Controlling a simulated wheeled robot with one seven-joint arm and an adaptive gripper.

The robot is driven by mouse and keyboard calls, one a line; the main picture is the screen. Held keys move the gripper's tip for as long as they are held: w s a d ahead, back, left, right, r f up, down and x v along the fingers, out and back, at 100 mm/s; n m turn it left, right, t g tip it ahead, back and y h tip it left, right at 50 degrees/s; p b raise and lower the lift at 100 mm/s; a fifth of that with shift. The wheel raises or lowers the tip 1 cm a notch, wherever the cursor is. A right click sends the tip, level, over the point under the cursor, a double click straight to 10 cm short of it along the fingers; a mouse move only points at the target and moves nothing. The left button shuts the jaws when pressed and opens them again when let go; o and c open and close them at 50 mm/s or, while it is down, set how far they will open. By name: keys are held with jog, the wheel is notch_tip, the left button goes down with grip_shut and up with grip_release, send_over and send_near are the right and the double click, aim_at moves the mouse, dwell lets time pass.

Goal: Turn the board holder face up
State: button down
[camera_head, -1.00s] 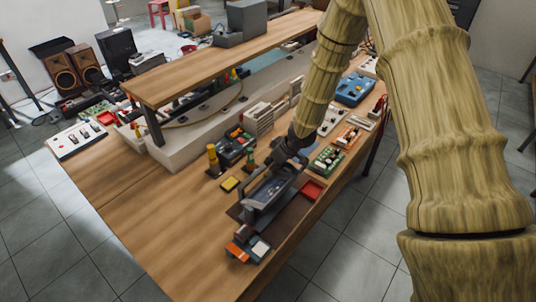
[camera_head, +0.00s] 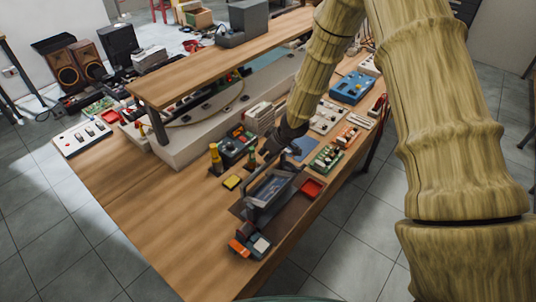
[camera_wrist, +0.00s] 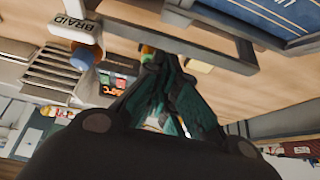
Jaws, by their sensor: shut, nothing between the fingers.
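The board holder (camera_head: 270,194) is a dark grey frame around a bluish board. It lies on a brown mat near the front edge of the bench, and I cannot tell for sure which face is up. In the wrist view, its grey frame (camera_wrist: 218,58) and part of the blue board cross the top right. My gripper (camera_head: 267,152) is beside the holder's far end in the head view. In the wrist view, my gripper's dark fingers (camera_wrist: 160,65) are together and empty, close to the frame bar. I cannot tell if they touch it.
A soldering station (camera_head: 236,145) and a yellow-topped bottle (camera_head: 215,155) stand left of my gripper. A red tray (camera_head: 311,188) and a green circuit board (camera_head: 326,158) lie to the right. An orange-and-grey item (camera_head: 242,246) lies in front. The bench's left front is clear.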

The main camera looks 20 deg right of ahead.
jog(key=shift+s+d+r+b, duration=0.1)
jog(key=shift+d+r+b, duration=0.05)
jog(key=shift+r+b, duration=0.3)
jog(key=w+b+v, duration=0.1)
jog(key=b+v, duration=0.1)
jog(key=v, duration=0.6)
jog(key=shift+a+r, duration=0.25)
jog(key=shift+r, duration=0.35)
jog(key=c, duration=1.6)
grip_release()
jog(key=shift+s+d+r, duration=0.1)
jog(key=shift+s, duration=0.15)
jog(key=shift+c, duration=0.2)
jog(key=shift+o, duration=0.9)
jog(key=shift+d+b, duration=0.2)
jog(key=shift+b, duration=0.2)
jog(key=m+t+y+b, duration=0.4)
jog(key=m+y+b, duration=0.6)
jog(key=m+b, duration=0.6)
send_near(303, 165)
jog(key=shift+n, duration=0.8)
jog(key=shift+f+b+x, duration=0.25)
jog(key=shift+b+x, duration=2.25)
jog(key=shift+b, duration=0.05)
jog(key=shift+f+b+x, duration=0.2)
jog(key=shift+b+x, duration=2.25)
jog(key=shift+b, duration=0.05)
